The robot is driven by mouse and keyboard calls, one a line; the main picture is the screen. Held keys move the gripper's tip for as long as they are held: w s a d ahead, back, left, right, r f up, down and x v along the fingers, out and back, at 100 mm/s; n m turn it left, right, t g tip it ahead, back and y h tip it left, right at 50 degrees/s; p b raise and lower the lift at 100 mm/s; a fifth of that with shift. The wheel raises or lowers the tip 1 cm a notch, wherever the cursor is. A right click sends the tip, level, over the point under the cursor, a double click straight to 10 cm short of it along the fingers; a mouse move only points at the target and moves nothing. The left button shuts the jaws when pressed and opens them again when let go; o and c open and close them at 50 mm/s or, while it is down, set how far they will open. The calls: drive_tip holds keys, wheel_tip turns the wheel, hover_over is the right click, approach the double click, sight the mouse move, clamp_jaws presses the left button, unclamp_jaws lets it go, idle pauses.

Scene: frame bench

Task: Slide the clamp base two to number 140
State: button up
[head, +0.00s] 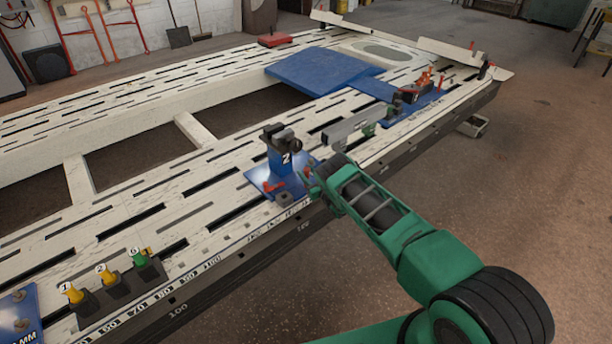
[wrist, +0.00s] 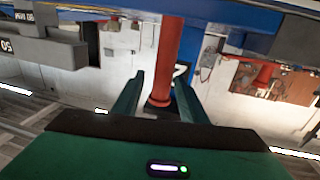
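Clamp base two is a blue plate (head: 262,183) with an upright blue post marked 2 (head: 283,160) and a dark clamp head on top. It stands on the slotted white bench, near the front edge. My gripper (head: 311,178) is at its right side, low by the plate. In the wrist view a red handle (wrist: 167,60) stands between my two green fingers (wrist: 158,85). A gap shows between the handle and the left finger, so the gripper looks open. A number scale (head: 175,290) runs along the bench's front edge; its figures near the clamp are too small to read surely.
Small yellow and green numbered pieces in dark holders (head: 118,285) stand at the front left. Another blue clamp base with red parts (head: 420,93) is further right along the bench. A grey bar (head: 350,130) lies between them.

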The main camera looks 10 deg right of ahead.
drive_tip(key=shift+a, duration=0.1)
drive_tip(key=v, duration=1)
drive_tip(key=shift+s, duration=0.35)
drive_tip(key=shift+d, duration=0.2)
